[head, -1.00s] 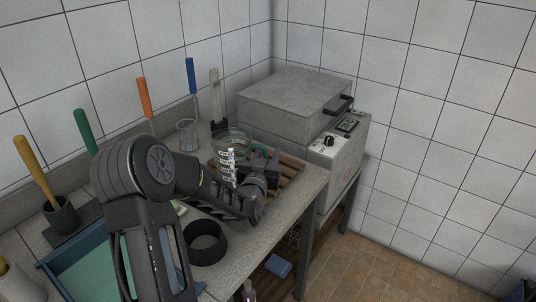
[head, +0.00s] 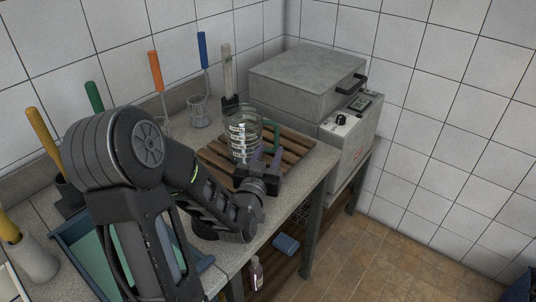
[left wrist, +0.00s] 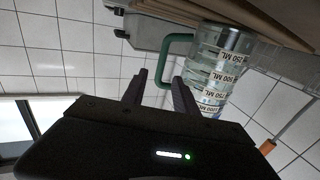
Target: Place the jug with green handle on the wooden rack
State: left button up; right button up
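The clear glass jug (head: 241,140) with the green handle (head: 275,134) stands upright on the slatted wooden rack (head: 301,143). The left wrist view shows the jug (left wrist: 217,68) upside down in the picture, its base at the slats and its green handle (left wrist: 176,45) toward my fingers. My left gripper (head: 267,156) is on the near side of the jug by the handle. In the wrist view, its two fingers (left wrist: 160,88) are apart with nothing clamped between them. The handle's end is close to the fingertips; touching cannot be told. My right gripper is not in view.
A grey box-shaped appliance (head: 308,79) stands behind the rack. A blue tray (head: 75,238) lies at the near left. My left arm covers the bench's middle.

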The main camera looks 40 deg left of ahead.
pick_arm(q)
jog(key=shift+s+d, duration=0.15)
jog(key=shift+s, duration=0.35)
dwell(0.6)
